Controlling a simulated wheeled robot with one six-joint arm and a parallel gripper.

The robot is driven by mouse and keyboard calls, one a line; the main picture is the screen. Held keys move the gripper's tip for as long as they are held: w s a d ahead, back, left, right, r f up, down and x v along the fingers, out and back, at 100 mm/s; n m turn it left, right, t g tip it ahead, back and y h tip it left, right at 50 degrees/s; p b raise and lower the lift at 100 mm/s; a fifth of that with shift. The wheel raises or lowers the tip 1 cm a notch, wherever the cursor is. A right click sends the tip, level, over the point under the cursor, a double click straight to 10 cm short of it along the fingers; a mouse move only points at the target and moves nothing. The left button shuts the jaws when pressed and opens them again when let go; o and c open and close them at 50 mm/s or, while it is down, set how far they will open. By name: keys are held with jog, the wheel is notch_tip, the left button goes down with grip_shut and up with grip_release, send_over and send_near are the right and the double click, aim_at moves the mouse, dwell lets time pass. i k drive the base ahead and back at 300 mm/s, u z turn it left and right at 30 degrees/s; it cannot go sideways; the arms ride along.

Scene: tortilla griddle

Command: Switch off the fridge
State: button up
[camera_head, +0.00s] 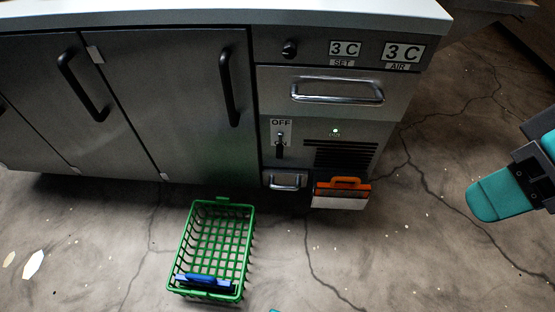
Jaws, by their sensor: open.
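The fridge (180,110) is a long steel under-counter unit with dark doors and a control section at its right end. Its switch (280,146) is a dark lever on that section, under a label reading OFF; the lever points down and covers part of the lower lettering. A small green light (335,130) is lit to the right of the switch. My gripper (503,194) is at the right edge, partly cut off, with a teal finger showing. It is open, holds nothing visible, and is well to the right of the switch.
A green basket (246,240) with a blue-handled item stands on the floor in front. An orange-handled item (343,190) is at the fridge's lower front, below the vent. A drawer handle (337,92) juts out above the switch. Floor between gripper and fridge is clear.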

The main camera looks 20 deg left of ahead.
aim_at(280, 147)
jog(key=z, duration=2.5)
jog(key=i, duration=0.25)
jog(key=u, duration=3.5)
jog(key=i, duration=0.5)
jog(key=u, duration=0.1)
